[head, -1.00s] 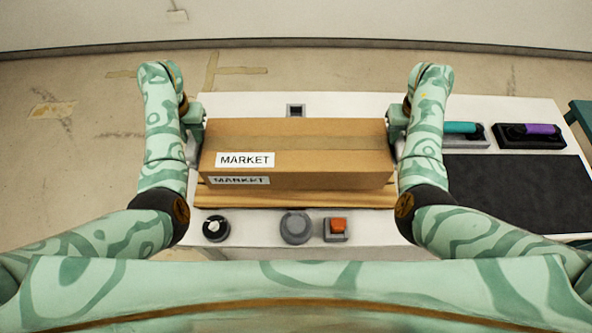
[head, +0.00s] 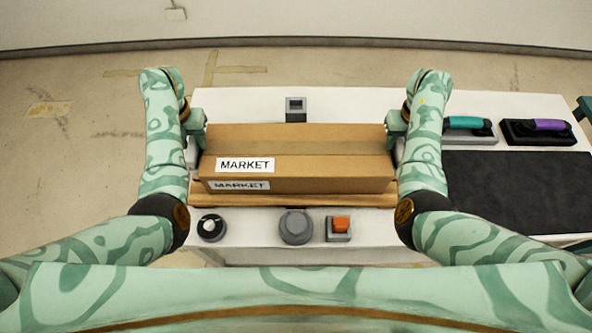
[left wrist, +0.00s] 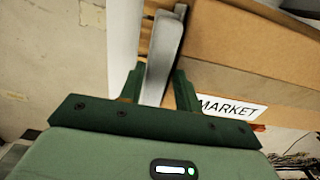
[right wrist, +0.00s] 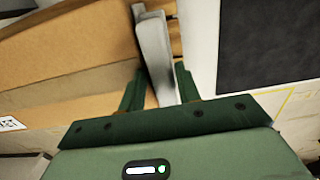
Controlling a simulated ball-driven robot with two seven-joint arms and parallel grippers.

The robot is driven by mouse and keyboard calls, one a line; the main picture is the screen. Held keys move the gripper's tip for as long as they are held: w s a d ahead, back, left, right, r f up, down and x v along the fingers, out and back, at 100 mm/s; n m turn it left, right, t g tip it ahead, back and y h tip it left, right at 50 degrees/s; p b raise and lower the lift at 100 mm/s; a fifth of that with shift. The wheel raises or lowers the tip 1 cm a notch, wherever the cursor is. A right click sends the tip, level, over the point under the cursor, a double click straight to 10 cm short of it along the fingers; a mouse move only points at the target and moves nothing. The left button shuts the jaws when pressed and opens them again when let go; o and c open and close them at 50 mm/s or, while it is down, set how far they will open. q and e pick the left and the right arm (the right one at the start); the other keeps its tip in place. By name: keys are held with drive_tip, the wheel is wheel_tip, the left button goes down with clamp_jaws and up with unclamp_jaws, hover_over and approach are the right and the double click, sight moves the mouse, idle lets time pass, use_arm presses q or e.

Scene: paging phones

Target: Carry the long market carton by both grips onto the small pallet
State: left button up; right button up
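The long brown carton (head: 310,165) with MARKET labels lies level across the middle of the head view, between my arms. It is over the small wooden pallet (head: 300,200), of which a front strip shows; I cannot tell whether they touch. My left gripper (head: 195,122) is at the carton's left end; in the left wrist view its fingers (left wrist: 158,88) are closed about a grey grip (left wrist: 163,55). My right gripper (head: 394,122) is at the right end; in the right wrist view its fingers (right wrist: 160,85) are closed about the other grey grip (right wrist: 155,50).
A dial (head: 211,228), a round grey button (head: 296,227) and an orange button (head: 339,226) stand at the white table's front edge. A small grey box (head: 296,108) is behind the carton. Teal (head: 463,123) and purple (head: 548,125) handsets and a dark mat (head: 510,190) are at right.

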use_arm(q)
drive_tip(key=shift+o, duration=0.6)
drive_tip(key=shift+a+r, duration=0.1)
drive_tip(key=shift+r, duration=0.1)
use_arm(e)
drive_tip(key=shift+o, duration=0.6)
drive_tip(key=shift+d+r, duration=0.1)
drive_tip(key=shift+r, duration=0.1)
use_arm(q)
drive_tip(key=shift+r, duration=0.1)
drive_tip(key=shift+r, duration=0.3)
wheel_tip(320, 180, up, 11)
use_arm(e)
wheel_tip(320, 180, up, 12)
use_arm(q)
drive_tip(key=shift+s+r, duration=0.1)
